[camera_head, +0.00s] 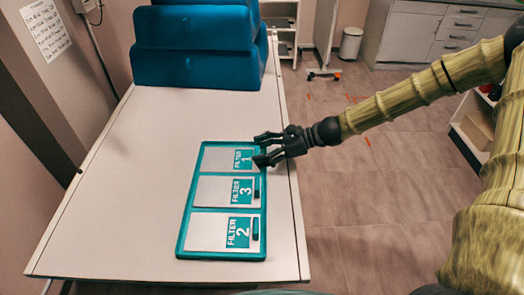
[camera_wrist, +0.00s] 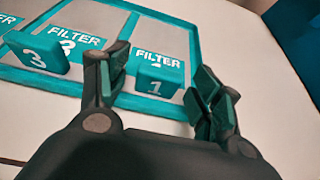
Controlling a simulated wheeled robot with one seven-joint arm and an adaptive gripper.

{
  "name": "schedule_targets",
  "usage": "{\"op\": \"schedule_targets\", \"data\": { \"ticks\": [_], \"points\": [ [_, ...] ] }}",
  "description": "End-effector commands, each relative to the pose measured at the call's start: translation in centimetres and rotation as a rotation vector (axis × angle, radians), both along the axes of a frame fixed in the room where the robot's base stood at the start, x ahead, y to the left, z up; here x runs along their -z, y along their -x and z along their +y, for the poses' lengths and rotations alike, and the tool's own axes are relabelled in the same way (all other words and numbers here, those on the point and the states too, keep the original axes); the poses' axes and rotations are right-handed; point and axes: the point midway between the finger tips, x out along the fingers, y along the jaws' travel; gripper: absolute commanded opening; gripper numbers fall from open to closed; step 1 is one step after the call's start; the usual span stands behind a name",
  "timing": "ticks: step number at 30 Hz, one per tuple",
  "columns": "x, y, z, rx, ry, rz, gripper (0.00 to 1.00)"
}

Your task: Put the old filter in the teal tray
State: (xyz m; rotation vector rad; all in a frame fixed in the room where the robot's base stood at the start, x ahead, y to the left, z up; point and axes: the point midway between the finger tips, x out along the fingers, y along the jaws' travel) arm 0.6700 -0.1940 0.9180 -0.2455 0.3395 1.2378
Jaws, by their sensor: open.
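A teal-rimmed tray (camera_head: 221,256) with three pale compartments lies on the table. Its labels read FILTER 1 (camera_head: 243,159), FILTER 3 (camera_head: 242,191) and FILTER 2 (camera_head: 238,232) from far to near. Small teal blocks stand along its right side. In the wrist view, a block marked 1 (camera_wrist: 160,78) stands between my open fingers, and a block marked 3 (camera_wrist: 36,54) stands to the left. My gripper (camera_head: 258,150) is open at the tray's far right corner; it also shows in the wrist view (camera_wrist: 162,66). No thing is marked as the old filter.
The white table (camera_head: 130,160) has free room left of the tray and beyond it. Large blue stacked shapes (camera_head: 195,45) stand at the table's far end. The table's right edge runs close beside the tray, with open floor (camera_head: 370,200) beyond.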

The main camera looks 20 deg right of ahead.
Motion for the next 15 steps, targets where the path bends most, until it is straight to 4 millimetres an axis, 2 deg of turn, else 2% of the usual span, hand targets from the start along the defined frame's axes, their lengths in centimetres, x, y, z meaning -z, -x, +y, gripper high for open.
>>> {"op": "schedule_targets", "data": {
  "ticks": [5,15],
  "points": [
    [-0.5,0.2,-1.0,0.001,0.0,-0.002,0.66],
    [-1.9,1.3,-4.2,0.001,0.0,-0.003,0.66]
  ]
}}
